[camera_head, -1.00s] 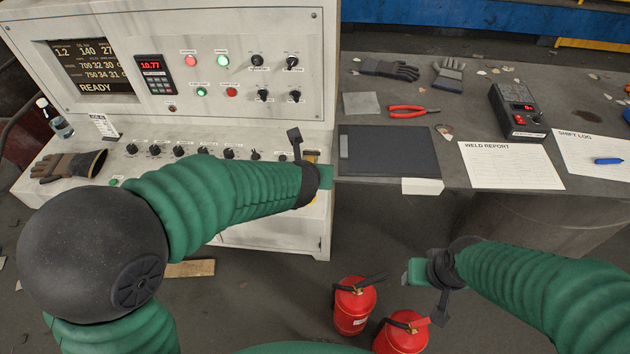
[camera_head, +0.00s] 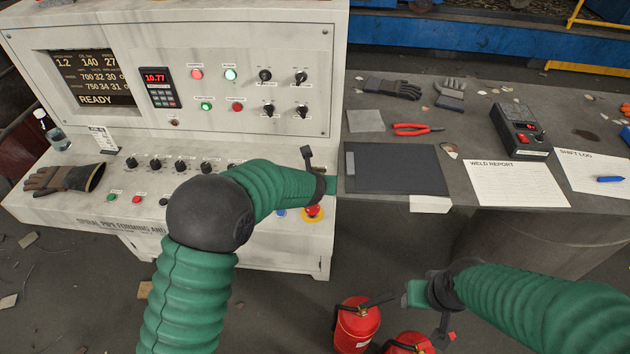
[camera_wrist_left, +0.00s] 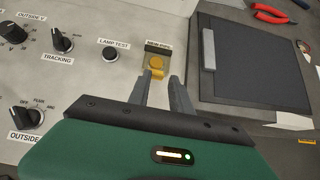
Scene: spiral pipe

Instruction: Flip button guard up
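In the left wrist view, a small yellow button and guard (camera_wrist_left: 157,63) sits on the pale console below a NEW PIPE label. It is partly between my fingertips, and I cannot tell clearly whether the guard is raised. My left gripper (camera_wrist_left: 161,77) is open, its two grey fingers apart, with the tips at the near edge of the yellow part. I cannot tell whether they touch it. In the head view my left gripper (camera_head: 328,185) is at the console's right edge and hides the guard.
A red stop button (camera_head: 313,211) on a yellow ring is just below my left wrist. A LAMP TEST button (camera_wrist_left: 110,54) and several black knobs lie left of the guard. A dark pad (camera_head: 396,169) lies right. Red fire extinguishers (camera_head: 357,325) stand on the floor.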

